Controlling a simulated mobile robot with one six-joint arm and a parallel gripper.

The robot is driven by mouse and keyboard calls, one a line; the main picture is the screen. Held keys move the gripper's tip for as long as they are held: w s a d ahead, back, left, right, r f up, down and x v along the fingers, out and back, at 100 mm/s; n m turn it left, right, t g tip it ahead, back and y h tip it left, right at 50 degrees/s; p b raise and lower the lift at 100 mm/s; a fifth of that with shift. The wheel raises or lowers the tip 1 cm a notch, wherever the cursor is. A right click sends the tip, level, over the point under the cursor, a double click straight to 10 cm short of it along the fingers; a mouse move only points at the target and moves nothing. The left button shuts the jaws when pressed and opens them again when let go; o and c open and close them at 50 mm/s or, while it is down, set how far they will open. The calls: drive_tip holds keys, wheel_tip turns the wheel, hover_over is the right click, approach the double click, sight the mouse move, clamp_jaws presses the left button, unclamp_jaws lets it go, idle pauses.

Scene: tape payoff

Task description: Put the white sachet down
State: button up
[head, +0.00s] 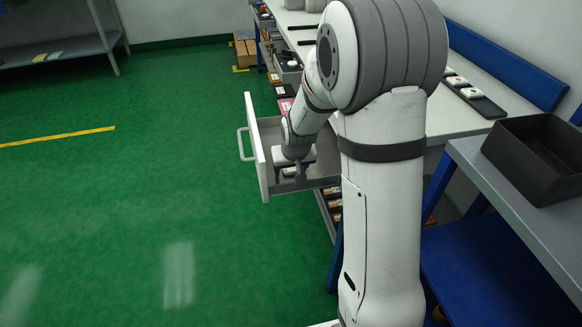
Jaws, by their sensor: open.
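My arm reaches down into an open drawer (257,152), which has a white front and a handle on its left side. My gripper (299,174) is inside the drawer, low over its floor, with its jaws open. A small pale patch (289,172) shows beside the fingers on the drawer floor; it may be the white sachet, but it is too small to tell. My own wrist hides much of the drawer's inside.
A white bench behind my arm carries a dark tray (487,107) with small white items. A black bin (540,155) stands on the grey shelf at right. Cardboard boxes (245,50) stand at the back. The green floor at left is clear.

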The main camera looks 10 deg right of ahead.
drive_tip(key=shift+r, duration=0.3)
drive_tip(key=p+v, duration=0.3)
drive_tip(key=v, duration=0.8)
drive_tip(key=s+r+g, duration=0.1)
drive_tip(key=s+r, duration=0.1)
drive_tip(key=s, duration=0.8)
drive_tip(key=s+r+g, duration=0.1)
drive_tip(key=s+r, duration=0.1)
drive_tip(key=s, duration=0.9)
drive_tip(key=shift+s+d+g, duration=0.25)
drive_tip(key=shift+s+g, duration=0.1)
drive_tip(key=shift+g, duration=0.05)
drive_tip(key=shift+r, duration=0.2)
